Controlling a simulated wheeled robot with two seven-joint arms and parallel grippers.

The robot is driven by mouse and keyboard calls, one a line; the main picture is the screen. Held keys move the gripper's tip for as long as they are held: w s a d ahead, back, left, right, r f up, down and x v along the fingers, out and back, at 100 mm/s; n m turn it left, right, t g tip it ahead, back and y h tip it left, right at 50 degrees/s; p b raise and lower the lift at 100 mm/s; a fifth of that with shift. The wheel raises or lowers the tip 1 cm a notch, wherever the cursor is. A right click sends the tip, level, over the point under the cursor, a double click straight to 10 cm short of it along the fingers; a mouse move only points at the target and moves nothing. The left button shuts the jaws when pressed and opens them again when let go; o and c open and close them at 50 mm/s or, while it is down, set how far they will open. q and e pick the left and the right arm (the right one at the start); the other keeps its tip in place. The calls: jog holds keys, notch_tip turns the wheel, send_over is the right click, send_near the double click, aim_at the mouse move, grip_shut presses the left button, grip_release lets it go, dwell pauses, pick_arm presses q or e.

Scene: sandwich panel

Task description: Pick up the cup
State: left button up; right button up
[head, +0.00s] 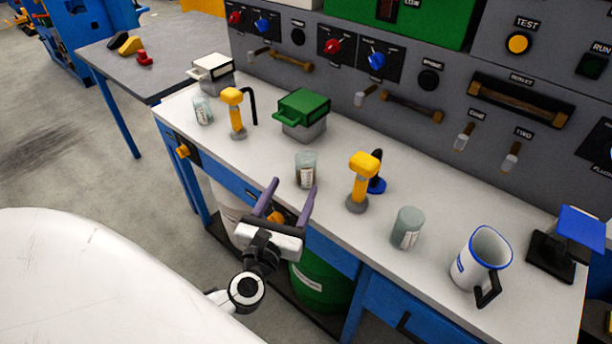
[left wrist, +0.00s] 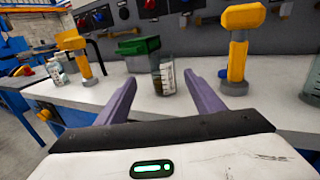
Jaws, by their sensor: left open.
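My left gripper (head: 291,190) is open and empty at the front edge of the white bench. Its two purple fingers also show in the left wrist view (left wrist: 162,82), pointing toward a clear glass container with dark contents (left wrist: 164,75). That container (head: 306,170) stands upright just beyond the fingertips, apart from them as far as I can see. A white mug with a blue rim and dark handle (head: 480,260) stands upright at the right end of the bench. A greyish glass container (head: 407,228) stands to the mug's left. My right gripper is not in view.
Yellow-headed tools (head: 362,180) (head: 235,112) stand on either side of the glass container. A green-lidded box (head: 302,112) stands behind it. The grey panel (head: 420,135) with handles and switches closes the back. The bench top (head: 330,215) has some bare room.

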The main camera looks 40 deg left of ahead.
aim_at(303, 175)
pick_arm(q)
jog(key=x, duration=0.4)
jog(key=shift+w+a, duration=0.1)
jog(key=shift+w, duration=0.4)
jog(key=x, duration=0.2)
jog(key=f+x, duration=0.1)
jog(key=x, duration=0.1)
jog(key=shift+w+p, duration=0.3)
jog(key=shift+p, duration=0.05)
jog(key=shift+r, duration=0.1)
jog(key=c, duration=1.2)
notch_tip(303, 175, up, 10)
jog(key=p, duration=0.5)
jog(key=s+d+r+m+h, duration=0.1)
jog(key=s+d+r+h, duration=0.1)
jog(key=s+d+r, duration=0.2)
jog(key=s+d+r+m+h, duration=0.2)
jog(key=s+d+r+h, duration=0.1)
jog(key=s+d, duration=0.7)
jog(key=s+r, duration=0.1)
jog(key=s, duration=0.3)
jog(key=shift+s+d+m+t+h, duration=0.2)
jog(key=shift+d+m+t+h, duration=0.1)
jog(key=shift+d+t, duration=0.1)
